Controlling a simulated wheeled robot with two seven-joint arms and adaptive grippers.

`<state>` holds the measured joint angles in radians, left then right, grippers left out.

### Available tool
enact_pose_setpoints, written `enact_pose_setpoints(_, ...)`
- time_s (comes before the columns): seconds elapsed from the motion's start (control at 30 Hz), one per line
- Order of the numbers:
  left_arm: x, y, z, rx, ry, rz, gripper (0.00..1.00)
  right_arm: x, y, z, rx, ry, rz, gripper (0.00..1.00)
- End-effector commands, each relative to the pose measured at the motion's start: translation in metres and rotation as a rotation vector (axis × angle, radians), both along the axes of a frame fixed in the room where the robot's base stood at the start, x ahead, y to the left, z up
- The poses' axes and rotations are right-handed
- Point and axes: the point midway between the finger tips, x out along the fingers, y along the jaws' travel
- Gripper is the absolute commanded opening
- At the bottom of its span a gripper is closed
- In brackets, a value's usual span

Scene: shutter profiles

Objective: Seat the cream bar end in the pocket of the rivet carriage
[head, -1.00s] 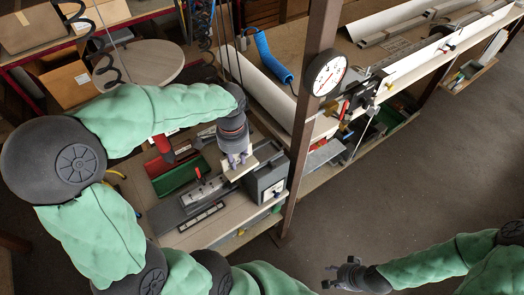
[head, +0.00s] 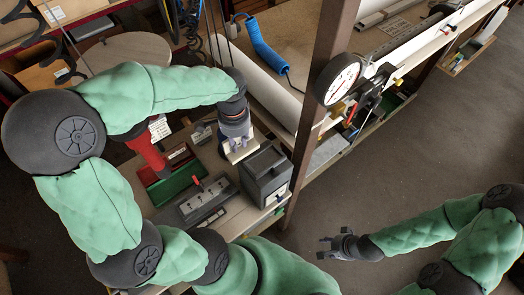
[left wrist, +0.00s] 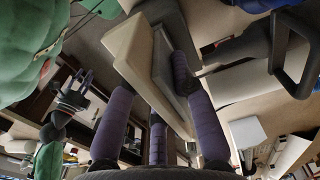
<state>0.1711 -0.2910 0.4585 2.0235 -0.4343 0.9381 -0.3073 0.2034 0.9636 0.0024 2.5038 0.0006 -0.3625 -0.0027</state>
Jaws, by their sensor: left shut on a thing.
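My left gripper (head: 238,143) is shut on the cream bar end (head: 242,153) and holds it over the bench, behind the dark grey box. In the left wrist view the cream bar end (left wrist: 133,52) is a pale slab with a grey plate-like part beside it, between the purple-padded fingers. The rivet carriage is probably the grey unit with a pale plate and red lever (head: 203,197), left of and below the held piece. I cannot make out its pocket. My right gripper (head: 335,246) is open and empty above the floor at the lower right; it also shows in the left wrist view (left wrist: 75,88).
A dark grey box (head: 265,172) stands close to the held piece. A green tray (head: 178,182) lies left of the carriage.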

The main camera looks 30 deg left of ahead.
Motion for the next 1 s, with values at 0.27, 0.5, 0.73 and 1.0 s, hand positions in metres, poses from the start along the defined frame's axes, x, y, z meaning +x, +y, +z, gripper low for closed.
enact_pose_setpoints(0.27, 0.035, -0.034, -0.039, 0.0, 0.003, -0.002, 0.0, 0.0, 0.0, 0.0, 0.0, 0.0, 0.001, 0.4)
enact_pose_setpoints(0.5, 0.049, -0.046, -0.06, 0.001, 0.0, 0.0, 0.0, 0.0, 0.0, 0.0, 0.0, 0.0, 0.001, 0.4)
enact_pose_setpoints(0.73, 0.056, -0.054, -0.075, -0.001, 0.001, 0.0, 0.0, 0.0, 0.0, -0.001, 0.0, 0.0, 0.001, 0.4)
enact_pose_setpoints(1.0, 0.056, -0.052, -0.102, 0.0, -0.001, 0.002, 0.0, 0.0, 0.0, -0.003, 0.0, -0.001, 0.001, 0.4)
